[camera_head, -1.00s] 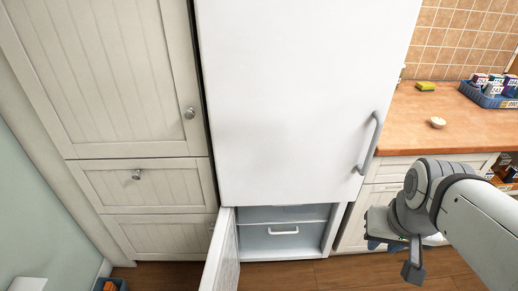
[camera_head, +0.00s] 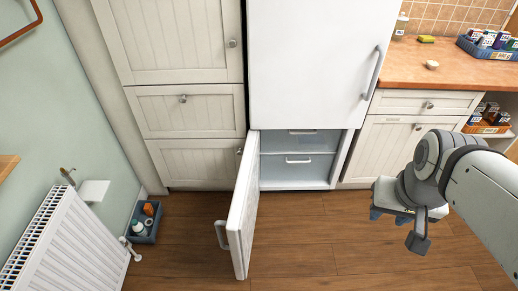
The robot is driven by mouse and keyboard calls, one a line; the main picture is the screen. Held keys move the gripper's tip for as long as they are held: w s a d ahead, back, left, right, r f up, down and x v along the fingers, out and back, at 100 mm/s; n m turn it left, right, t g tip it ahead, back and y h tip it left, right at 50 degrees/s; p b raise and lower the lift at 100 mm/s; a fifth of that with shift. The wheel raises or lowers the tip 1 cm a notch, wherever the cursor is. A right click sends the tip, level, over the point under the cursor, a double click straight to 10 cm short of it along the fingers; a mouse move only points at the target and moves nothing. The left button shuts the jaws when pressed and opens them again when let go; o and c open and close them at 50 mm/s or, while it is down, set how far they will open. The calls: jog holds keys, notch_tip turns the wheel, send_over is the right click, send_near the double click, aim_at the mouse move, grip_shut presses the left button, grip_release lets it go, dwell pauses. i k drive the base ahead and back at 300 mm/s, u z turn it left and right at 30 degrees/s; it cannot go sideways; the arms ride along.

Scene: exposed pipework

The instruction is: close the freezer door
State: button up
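The freezer door (camera_head: 243,215) is a white panel at the bottom of the tall white fridge-freezer. It is hinged on the left and stands wide open, pointing out towards me. Its grey handle (camera_head: 221,235) is on the door's left-hand face.
The closed upper fridge door (camera_head: 315,65) is above the compartment. Cream cabinets (camera_head: 195,110) stand to the left. A white radiator (camera_head: 75,240) and a blue bin (camera_head: 145,222) with bottles are at the lower left. The wooden floor (camera_head: 310,240) right of the door is clear.

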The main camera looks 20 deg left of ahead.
aim_at(240, 226)
jog(key=k, duration=0.7)
jog(key=u, duration=2.4)
jog(key=i, duration=0.75)
jog(key=z, duration=0.9)
jog(key=i, duration=1)
jog(key=u, duration=0.1)
